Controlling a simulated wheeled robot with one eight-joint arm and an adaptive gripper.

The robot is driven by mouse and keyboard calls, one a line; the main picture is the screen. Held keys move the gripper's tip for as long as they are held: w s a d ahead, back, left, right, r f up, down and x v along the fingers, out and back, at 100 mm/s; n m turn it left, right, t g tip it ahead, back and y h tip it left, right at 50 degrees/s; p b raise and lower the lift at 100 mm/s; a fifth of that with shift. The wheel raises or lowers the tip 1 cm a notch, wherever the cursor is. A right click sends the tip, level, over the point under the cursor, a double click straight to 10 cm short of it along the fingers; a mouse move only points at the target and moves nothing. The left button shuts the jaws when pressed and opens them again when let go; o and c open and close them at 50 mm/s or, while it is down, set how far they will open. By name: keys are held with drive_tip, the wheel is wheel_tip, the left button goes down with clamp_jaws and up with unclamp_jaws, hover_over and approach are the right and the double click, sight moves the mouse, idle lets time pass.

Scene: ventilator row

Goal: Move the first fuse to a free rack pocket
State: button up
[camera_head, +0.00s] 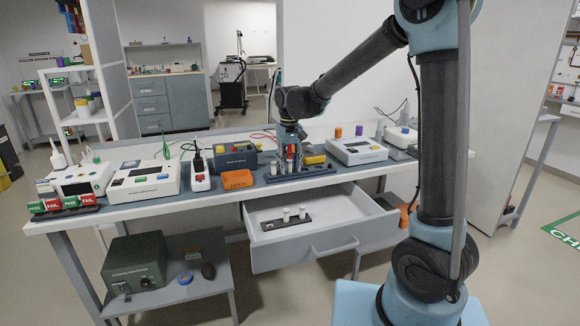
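A dark rack (318,173) lies on the bench top, with a few small pale upright pieces in it that may be fuses. My gripper (290,164) points down right over this rack. Its fingers overlap the pieces there, and I cannot tell whether it is open or holds one. A second dark strip (279,223) lies in the open drawer, with small white cylinders (286,214) standing on it that look like fuses. One pale piece lies low at the strip's left end. Which fuse is the first one, and which pockets are free, is too small to tell.
The drawer (305,253) is pulled out below the bench (215,187). Around the rack stand an orange bin (237,180), a dark blue box with a yellow side (235,158) and a white device (356,151). A green box (134,262) sits on the lower shelf.

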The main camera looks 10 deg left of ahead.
sight(290, 160)
wheel_tip(290, 160, up, 12)
drive_tip(key=s+d+m, duration=0.1)
drive_tip(key=s+d, duration=0.1)
drive_tip(key=d, duration=1)
drive_tip(key=s+d+f+m+t, duration=0.15)
drive_tip(key=s+d, duration=0.35)
drive_tip(key=d, duration=0.9)
drive_tip(key=s+d+f+m, duration=0.3)
drive_tip(key=s+d+f, duration=1.1)
drive_tip(key=s+f, duration=0.1)
drive_tip(key=shift+s+d+f+m+t, duration=0.35)
drive_tip(key=shift+s+d, duration=0.05)
drive_tip(key=shift+s, duration=0.2)
drive_tip(key=shift+w+f, duration=0.2)
drive_tip(key=shift+w, duration=0.25)
